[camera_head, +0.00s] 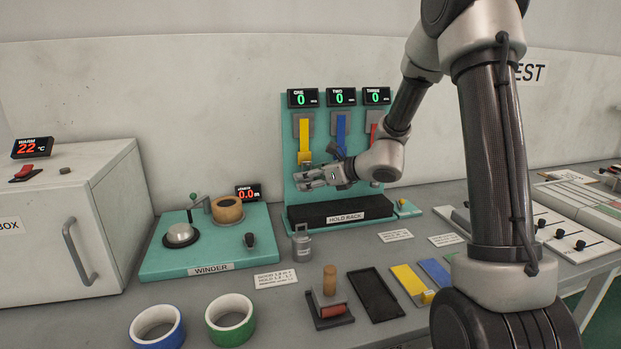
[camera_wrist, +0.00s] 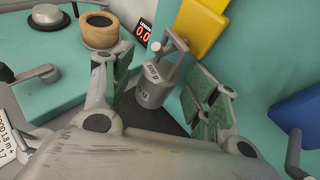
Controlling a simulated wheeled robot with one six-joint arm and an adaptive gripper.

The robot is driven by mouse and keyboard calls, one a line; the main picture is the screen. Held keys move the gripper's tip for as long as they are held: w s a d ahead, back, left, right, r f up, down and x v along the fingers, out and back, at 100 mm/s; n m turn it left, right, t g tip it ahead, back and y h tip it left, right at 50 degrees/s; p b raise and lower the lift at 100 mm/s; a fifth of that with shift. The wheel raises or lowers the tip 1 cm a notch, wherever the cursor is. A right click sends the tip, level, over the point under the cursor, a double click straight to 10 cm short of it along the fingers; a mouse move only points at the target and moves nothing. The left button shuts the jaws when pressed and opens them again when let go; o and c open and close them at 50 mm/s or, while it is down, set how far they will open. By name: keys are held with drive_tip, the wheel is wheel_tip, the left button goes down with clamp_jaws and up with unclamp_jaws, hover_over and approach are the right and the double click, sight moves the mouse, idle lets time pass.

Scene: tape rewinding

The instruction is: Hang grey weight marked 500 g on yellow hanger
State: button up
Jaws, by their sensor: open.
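A grey weight with a handle (camera_wrist: 150,92) shows in the wrist view, marked 500 g. It is between the spread fingers of my gripper (camera_wrist: 160,90), with visible space at its sides. Its handle reaches up to the lower end of the yellow hanger (camera_wrist: 203,25) and overlaps it there; the exact contact is unclear. In the head view my gripper (camera_head: 308,180) is just below the yellow hanger (camera_head: 304,132) and largely hides this weight. My gripper is open. The display above the yellow hanger reads 0.
A second grey weight (camera_head: 302,246) stands on the table before the rack, its marking unreadable. The black pad (camera_head: 325,213) lies below my gripper. The blue hanger (camera_head: 341,130) is close on the right. The winder (camera_head: 165,262) stands left.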

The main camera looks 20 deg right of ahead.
drive_tip(key=shift+s+d, duration=0.1)
drive_tip(key=v, duration=1.2)
drive_tip(key=s+d+f+n+g+h, duration=0.15)
drive_tip(key=s+n+g, duration=0.25)
drive_tip(key=s+n, duration=0.55)
drive_tip(key=s+d+f+n+g+h, duration=0.1)
drive_tip(key=s+f+n+g, duration=0.25)
drive_tip(key=s+n, duration=0.55)
drive_tip(key=s+d+r+n+t+h, duration=0.1)
drive_tip(key=s+d+r+n+h, duration=0.4)
drive_tip(key=s+r+n, duration=0.4)
drive_tip(key=shift+s+r+n+h, duration=0.25)
drive_tip(key=shift+s+n+h, duration=0.15)
drive_tip(key=shift+s, duration=0.2)
